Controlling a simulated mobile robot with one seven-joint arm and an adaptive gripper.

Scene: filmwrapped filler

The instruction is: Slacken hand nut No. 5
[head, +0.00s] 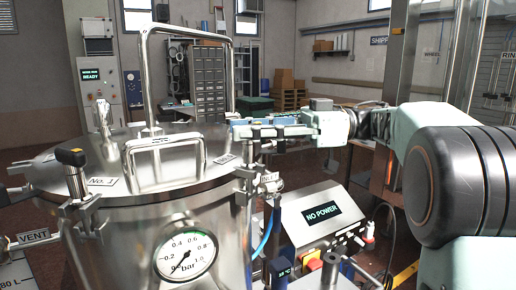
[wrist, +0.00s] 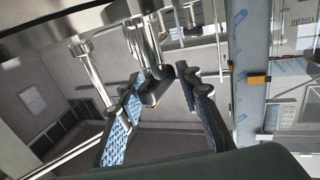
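A steel vessel with a shiny lid (head: 150,155) stands at the left in the head view, with clamp hand nuts around its rim. The nearest black hand nut (head: 70,153) has a tag reading No. 1, so it is not nut No. 5. My gripper (head: 236,127) reaches in from the right to the lid's far right rim. In the wrist view, a dark hand nut (wrist: 154,89) below a steel stud sits between my fingertips (wrist: 158,75). The fingers are apart, close to its sides; contact is unclear. Its number is not readable, and the gripper hides it in the head view.
A tall steel lid handle (head: 145,80) and a lower handle (head: 165,145) rise near the gripper. A pressure gauge (head: 187,254) faces front. A control box (head: 322,215) reading NO POWER stands below my arm. A READY cabinet (head: 98,80) stands behind.

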